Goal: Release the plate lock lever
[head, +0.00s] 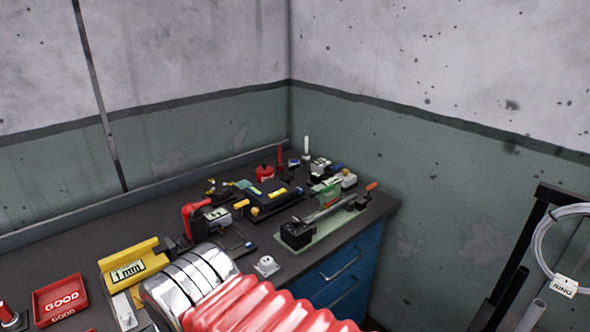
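I cannot tell for certain which part is the plate lock lever. A long grey lever with a red-orange tip (340,205) lies across a fixture with a pale green base (325,231) at the bench's right end. Left of it, a red curved handle (190,216) stands on a small dark device with a white label. A black device with yellow parts (268,197) sits behind these. My arm's red bellows and chrome section reach in from the bottom and cover part of the bench front. My gripper's fingers do not show.
The dark bench top (110,230) runs along the wall to a corner. A yellow block labelled "1 mm" (130,270) and a red "GOOD" tray (60,298) stand at left. Blue drawers (345,272) are below. A black rack with a cable coil marked "RING" (565,286) stands at right.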

